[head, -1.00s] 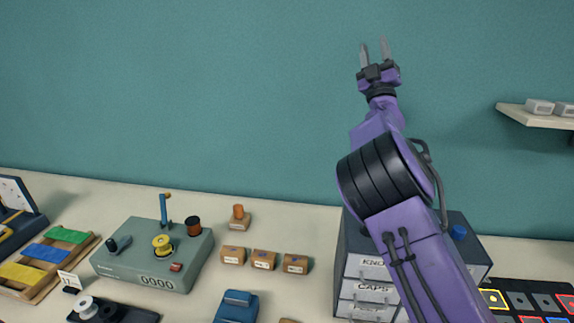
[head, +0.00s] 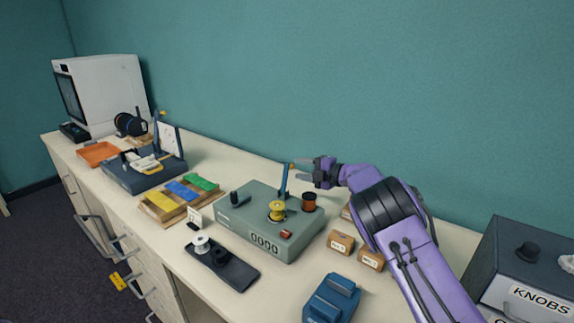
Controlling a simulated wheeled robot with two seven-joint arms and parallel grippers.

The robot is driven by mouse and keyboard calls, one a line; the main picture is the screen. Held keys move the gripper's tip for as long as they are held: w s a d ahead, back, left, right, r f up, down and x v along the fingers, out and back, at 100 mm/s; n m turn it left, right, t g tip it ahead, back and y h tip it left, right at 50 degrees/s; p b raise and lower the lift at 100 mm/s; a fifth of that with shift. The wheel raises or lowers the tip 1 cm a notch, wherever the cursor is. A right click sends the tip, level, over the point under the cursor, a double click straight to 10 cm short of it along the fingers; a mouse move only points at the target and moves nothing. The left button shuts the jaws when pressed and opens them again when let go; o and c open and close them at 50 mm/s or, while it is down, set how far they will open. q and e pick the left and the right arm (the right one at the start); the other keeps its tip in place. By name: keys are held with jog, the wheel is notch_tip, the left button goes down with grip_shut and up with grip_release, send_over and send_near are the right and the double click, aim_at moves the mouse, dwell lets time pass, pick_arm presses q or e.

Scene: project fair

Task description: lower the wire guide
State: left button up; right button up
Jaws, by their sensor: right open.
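The wire guide, a blue upright arm (head: 284,181) with an orange tip, stands raised at the back of the green-grey winding machine (head: 245,228). A yellow spool (head: 276,210) sits on top of the machine in front of it, and a dark spool with a copper-brown top (head: 309,202) is to its right. My right gripper (head: 299,174) is open and empty, its fingers pointing left close beside the guide's upper end. I cannot tell whether a finger touches it. My left gripper is out of view.
Small labelled boxes (head: 341,242) lie under my right arm. A black tray with spools (head: 221,265) and a blue device (head: 331,298) are in front. A wooden tray with coloured strips (head: 162,206) is left of the machine; a drawer unit (head: 522,268) stands far right.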

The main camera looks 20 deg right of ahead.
aim_at(292, 167)
jog(key=x, duration=0.4)
jog(key=shift+w+f+p, duration=0.1)
jog(key=shift+w+p, duration=0.15)
jog(key=shift+p, duration=0.1)
jog(key=shift+a, duration=0.1)
